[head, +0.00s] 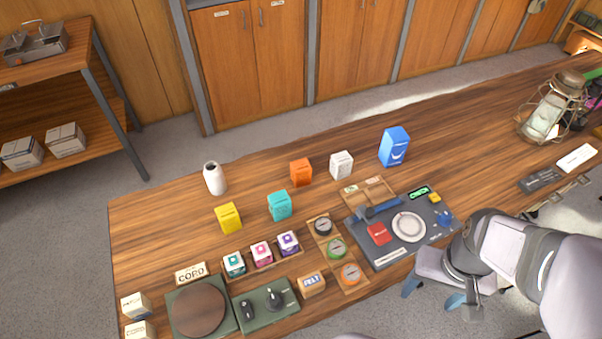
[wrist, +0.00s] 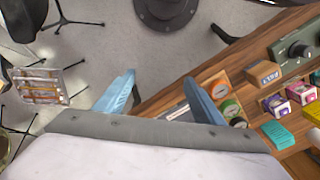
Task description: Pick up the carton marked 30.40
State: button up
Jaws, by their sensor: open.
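Several cartons stand upright on the wooden counter in the head view: a yellow carton (head: 228,218), a teal carton (head: 279,205), an orange carton (head: 301,172), a white carton (head: 341,165) and a taller blue carton (head: 394,147). Their print is too small to read, so I cannot tell which is marked 30.40. My gripper (head: 433,294) is at the counter's front edge, right of centre, well apart from these cartons. In the wrist view my gripper (wrist: 160,97) shows two blue fingers spread apart with nothing between them.
A grey tray (head: 361,234) with a dial and a red block lies near my arm. A wooden compass rack (head: 353,291), small boxes in a holder (head: 250,273) and a white bottle (head: 214,178) share the counter. A lantern (head: 548,110) stands far right.

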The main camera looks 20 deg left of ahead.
notch_tip(320, 180, up, 4)
jog(key=r, duration=0.1)
jog(key=w+a+f+n+t, duration=0.2)
jog(key=w+a+t, duration=0.25)
jog(key=w, duration=0.65)
jog(key=r+n+t+y+b, duration=0.1)
jog(key=n+t+y+b, duration=0.2)
jog(key=n+t+y, duration=0.4)
send_over(301, 173)
jog(key=s+d, duration=0.3)
jog(key=d, duration=0.2)
jog(key=m+g+y, duration=0.1)
jog(key=g, duration=0.1)
notch_tip(301, 173, down, 7)
jog(key=a+y, duration=0.1)
jog(key=shift+a+f+t, duration=0.2)
jog(key=shift+a+t, duration=0.15)
jog(key=shift+w, duration=0.2)
